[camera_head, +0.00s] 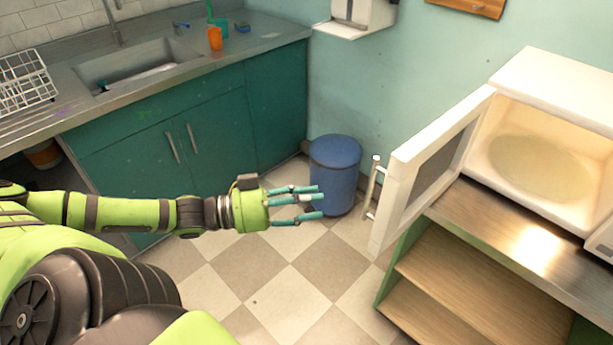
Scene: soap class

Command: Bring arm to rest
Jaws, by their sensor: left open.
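My left arm comes in from the left and is stretched out to the right across the view, above the checkered floor. My left gripper (318,202) is open and empty, with its teal fingers pointing right. In the picture its fingertips lie in front of the lower part of a blue bin, left of the open microwave door; I cannot tell the exact gap. My right gripper is not in view.
A microwave (553,120) on a metal-topped shelf unit (480,225) has its door (432,170) open toward the left. The blue bin (335,165) stands by the wall. Teal cabinets (215,125) with a sink (140,70) are at the back left. The floor (290,290) is clear.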

